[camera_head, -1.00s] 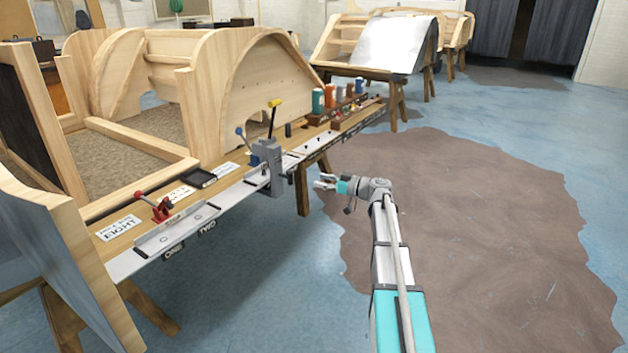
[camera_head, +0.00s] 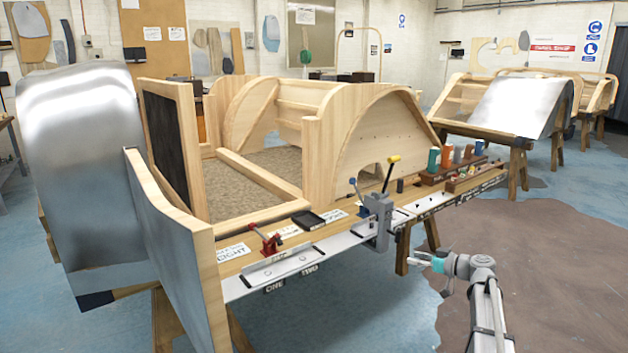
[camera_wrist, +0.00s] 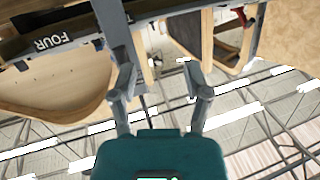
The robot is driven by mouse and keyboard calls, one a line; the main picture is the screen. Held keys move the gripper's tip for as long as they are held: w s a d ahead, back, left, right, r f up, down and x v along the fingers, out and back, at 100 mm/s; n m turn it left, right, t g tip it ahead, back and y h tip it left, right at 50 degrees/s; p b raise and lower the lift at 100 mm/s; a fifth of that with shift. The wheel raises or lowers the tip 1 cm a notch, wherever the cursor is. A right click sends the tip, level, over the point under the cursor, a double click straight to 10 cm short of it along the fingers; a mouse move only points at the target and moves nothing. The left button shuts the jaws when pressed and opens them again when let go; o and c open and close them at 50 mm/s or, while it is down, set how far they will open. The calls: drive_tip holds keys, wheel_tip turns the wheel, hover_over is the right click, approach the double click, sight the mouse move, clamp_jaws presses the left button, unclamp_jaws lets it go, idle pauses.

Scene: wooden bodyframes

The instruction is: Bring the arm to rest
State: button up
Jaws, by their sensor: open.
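My gripper (camera_head: 420,258) is at the end of my arm (camera_head: 484,292), low at the right in the head view. It points left toward the front edge of the wooden bench (camera_head: 340,235) and looks empty. In the wrist view my gripper (camera_wrist: 162,88) has its two fingers spread apart, with nothing held between them. Past the fingers the wrist view shows wooden frame parts, a "FOUR" label (camera_wrist: 53,43) and roof beams, turned upside down.
The bench carries a grey lever tool (camera_head: 378,222), a red clamp (camera_head: 266,242) and a rack of coloured cylinders (camera_head: 450,163). A wooden bodyframe (camera_head: 370,135) stands behind them. Open floor (camera_head: 560,265) lies to the right of the bench.

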drive_tip(key=s+a+f+m+g+h, duration=0.45)
drive_tip(key=s+a+f+g, duration=0.25)
drive_tip(key=s+a+f, duration=0.55)
drive_tip(key=s+a+f+m+g+h, duration=0.15)
drive_tip(key=s+h, duration=0.25)
drive_tip(key=s, duration=0.4)
drive_tip(key=s+a+f+m+g+h, duration=0.1)
drive_tip(key=s+a+f+m+h, duration=0.2)
drive_tip(key=s, duration=0.4)
wheel_tip(320, 180, up, 33)
drive_tip(key=d+h+p, duration=0.1)
drive_tip(key=p, duration=3)
drive_tip(key=shift+d, duration=0.3)
drive_tip(key=shift+c, duration=0.3)
drive_tip(key=shift+s, duration=0.15)
